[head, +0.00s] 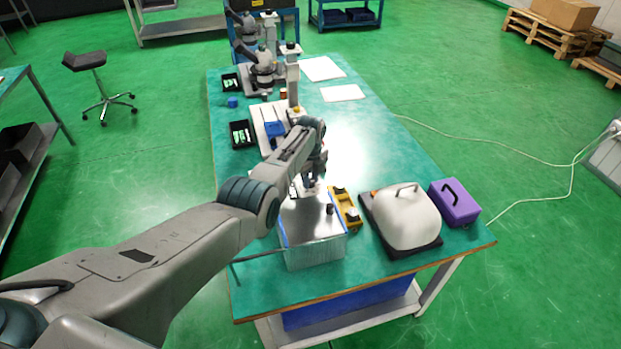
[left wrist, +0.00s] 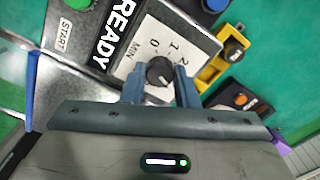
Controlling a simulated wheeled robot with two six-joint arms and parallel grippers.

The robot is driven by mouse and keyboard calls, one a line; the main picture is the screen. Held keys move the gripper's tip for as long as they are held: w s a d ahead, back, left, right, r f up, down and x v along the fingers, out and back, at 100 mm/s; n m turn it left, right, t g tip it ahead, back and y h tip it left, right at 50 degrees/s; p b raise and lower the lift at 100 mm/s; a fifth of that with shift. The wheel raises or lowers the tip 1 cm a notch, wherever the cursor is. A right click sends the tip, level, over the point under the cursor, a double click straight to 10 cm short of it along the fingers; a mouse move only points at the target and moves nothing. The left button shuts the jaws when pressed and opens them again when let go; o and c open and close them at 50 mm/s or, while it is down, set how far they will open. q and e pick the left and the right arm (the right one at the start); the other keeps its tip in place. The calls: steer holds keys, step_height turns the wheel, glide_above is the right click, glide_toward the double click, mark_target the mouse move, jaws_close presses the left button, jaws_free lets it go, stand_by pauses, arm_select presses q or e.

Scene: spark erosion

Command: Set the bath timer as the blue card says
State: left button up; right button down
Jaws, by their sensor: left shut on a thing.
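The timer is a black knob (left wrist: 160,72) on a pale dial plate (left wrist: 181,38) marked MIN with 0, 1 and 2. In the left wrist view my left gripper (left wrist: 160,84) has its two blue fingers on either side of the knob, shut on it. Which mark the knob points at is too small to tell. In the head view my left gripper (head: 309,184) is down at the back of the grey, blue-edged tank (head: 316,251), and the knob is hidden there. I cannot make out a blue card. My right gripper is not in view.
The panel carries a READY sign (left wrist: 117,30) and a green START button (left wrist: 78,4). A yellow block with black knobs (head: 346,210) stands right of the tank. Farther right are a white hood (head: 406,218) and a purple case (head: 455,205). Microscope-like stands (head: 262,72) fill the far end.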

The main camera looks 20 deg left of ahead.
mark_target(311, 181)
arm_select(q)
steer(key=m, duration=0.5)
steer(key=shift+m, duration=0.3)
stand_by(0.4)
steer(key=o, duration=1)
steer(key=shift+r, duration=0.5)
step_height(311, 181, up, 10)
steer(key=b, duration=0.1)
steer(key=shift+b, duration=0.35)
steer(key=shift+f, duration=0.15)
